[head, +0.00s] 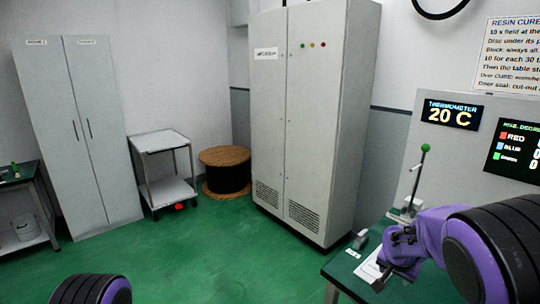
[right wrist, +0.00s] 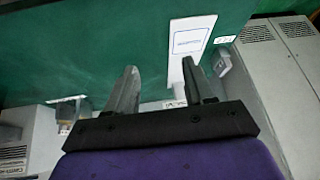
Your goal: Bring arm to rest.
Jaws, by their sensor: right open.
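My right arm, purple with black bands, comes in from the right in the head view. Its gripper (head: 380,274) hangs over the dark green table (head: 345,268), near a white sheet (head: 368,266). In the right wrist view the gripper (right wrist: 160,76) has its two dark fingers apart with nothing held between them. A white card (right wrist: 191,40) lies beyond the fingers. Of my left arm only a rounded black and purple part shows at the bottom left of the head view; its gripper is out of sight.
A lever with a green knob (head: 425,148) stands behind the right gripper, below the thermometer display (head: 452,113). A small grey block (head: 360,240) sits near the table's edge. A tall grey cabinet (head: 310,120), cable drum (head: 226,173) and trolley (head: 162,141) stand behind clear green floor.

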